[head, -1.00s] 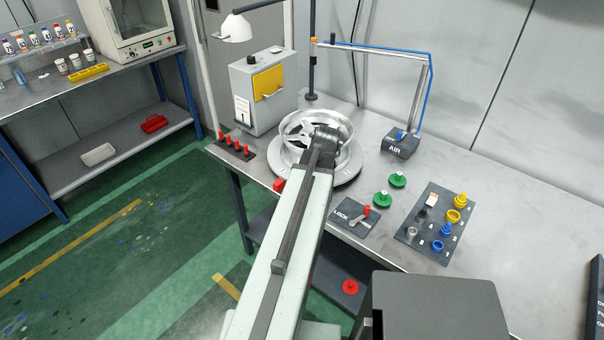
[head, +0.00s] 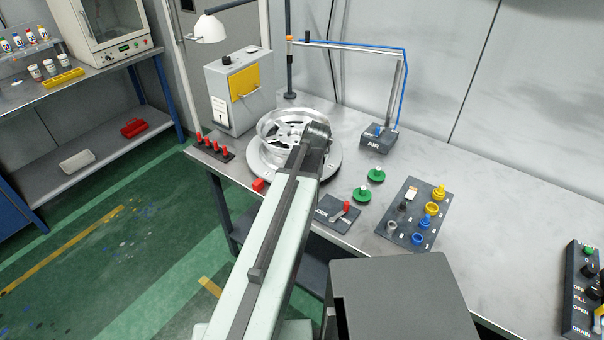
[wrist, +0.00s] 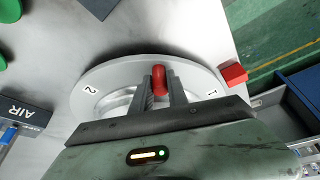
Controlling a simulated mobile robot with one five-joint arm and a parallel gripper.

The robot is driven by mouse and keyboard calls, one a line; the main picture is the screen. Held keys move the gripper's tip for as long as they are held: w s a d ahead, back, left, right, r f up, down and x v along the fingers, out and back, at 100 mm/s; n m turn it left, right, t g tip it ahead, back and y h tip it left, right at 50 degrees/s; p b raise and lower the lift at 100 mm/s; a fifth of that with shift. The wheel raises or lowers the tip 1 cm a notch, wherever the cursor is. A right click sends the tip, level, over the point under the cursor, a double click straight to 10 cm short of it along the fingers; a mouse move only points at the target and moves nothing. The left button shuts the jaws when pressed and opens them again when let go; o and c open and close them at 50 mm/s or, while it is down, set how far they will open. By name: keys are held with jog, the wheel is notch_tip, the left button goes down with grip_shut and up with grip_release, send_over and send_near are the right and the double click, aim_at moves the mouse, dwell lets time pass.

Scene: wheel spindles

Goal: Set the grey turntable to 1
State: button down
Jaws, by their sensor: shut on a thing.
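The grey turntable (head: 334,163) is a round disc on the bench, and a silver spoked wheel (head: 265,125) sits on it. In the wrist view its rim (wrist: 120,71) carries a label 2 (wrist: 90,90) at left and a label 1 (wrist: 211,92) at right. A red handle (wrist: 158,75) stands at the rim between the labels. My gripper (wrist: 160,88) is shut on this handle. A red block (wrist: 233,73) lies just outside the rim near label 1; it also shows in the head view (head: 258,184). My arm hides the fingers in the head view.
A lock plate (head: 335,212) with a red lever and two green knobs (head: 376,175) stand right of the turntable. Further right is a dark board of coloured parts (head: 392,228). The AIR stand (head: 378,140) is behind. Several red pegs (head: 210,145) are at left.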

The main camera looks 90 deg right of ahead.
jog(key=shift+s, duration=0.1)
jog(key=c, duration=1.3)
grip_release()
jog(key=shift+s, duration=0.1)
jog(key=shift+r, duration=0.1)
jog(key=p+v, duration=0.7)
jog(key=shift+a+r, duration=0.2)
jog(key=shift+r, duration=0.1)
